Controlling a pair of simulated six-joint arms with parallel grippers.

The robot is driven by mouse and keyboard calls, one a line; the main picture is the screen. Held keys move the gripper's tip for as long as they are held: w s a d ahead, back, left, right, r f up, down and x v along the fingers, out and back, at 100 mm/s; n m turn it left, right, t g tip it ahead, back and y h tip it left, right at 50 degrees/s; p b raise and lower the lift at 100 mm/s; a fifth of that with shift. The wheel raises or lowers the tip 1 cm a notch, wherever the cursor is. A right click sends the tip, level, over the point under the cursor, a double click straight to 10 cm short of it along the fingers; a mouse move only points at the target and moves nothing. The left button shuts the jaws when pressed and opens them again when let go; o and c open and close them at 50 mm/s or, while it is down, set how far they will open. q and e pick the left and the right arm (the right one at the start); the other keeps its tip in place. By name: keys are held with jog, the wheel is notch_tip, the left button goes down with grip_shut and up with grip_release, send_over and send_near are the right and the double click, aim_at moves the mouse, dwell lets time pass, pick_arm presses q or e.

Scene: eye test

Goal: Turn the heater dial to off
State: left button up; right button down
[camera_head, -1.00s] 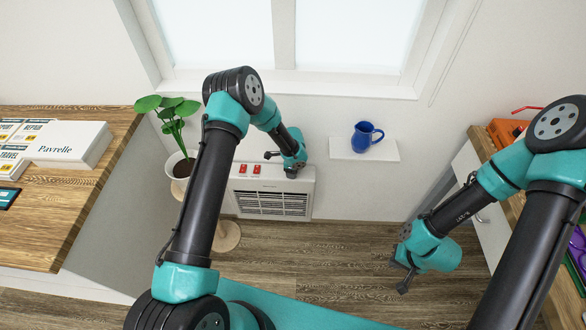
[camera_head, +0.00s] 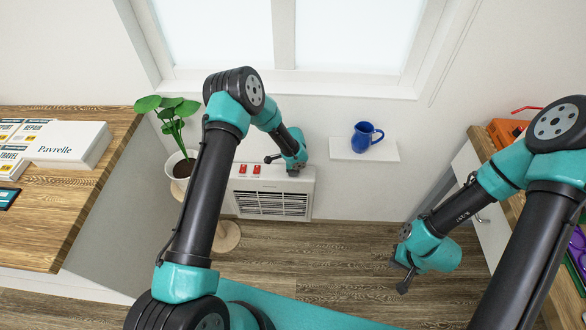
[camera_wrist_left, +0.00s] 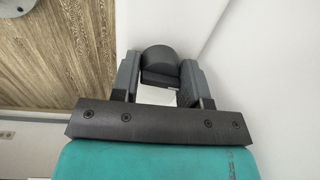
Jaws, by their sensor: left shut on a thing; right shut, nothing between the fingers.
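The white heater (camera_head: 270,204) stands on the floor against the wall below the window. It has a dark front grille and two red switches on top. My left gripper (camera_head: 281,166) is at the right part of the heater's top. In the left wrist view, my left gripper (camera_wrist_left: 160,80) is shut on a dark round dial (camera_wrist_left: 158,60), with one finger on each side of it. In the head view the dial is hidden by the gripper, and its setting cannot be read. My right gripper (camera_head: 400,274) is shut and empty, low over the floor at the right.
A potted plant (camera_head: 172,118) stands on a round stand left of the heater. A blue jug (camera_head: 366,137) is on a white wall shelf (camera_head: 346,152) to the right. A wooden desk (camera_head: 62,208) with books is at the left, another counter at the right. Floor between is clear.

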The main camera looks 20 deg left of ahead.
pick_arm(q)
jog(key=shift+s+f+n, duration=0.1)
jog(key=shift+s+n, duration=0.05)
jog(key=shift+n, duration=0.75)
jog(key=o, duration=0.9)
jog(key=shift+r, duration=0.65)
notch_tip(320, 180, up, 16)
jog(key=shift+s+d, duration=0.25)
jog(key=shift+s, duration=0.2)
jog(key=shift+r, duration=0.1)
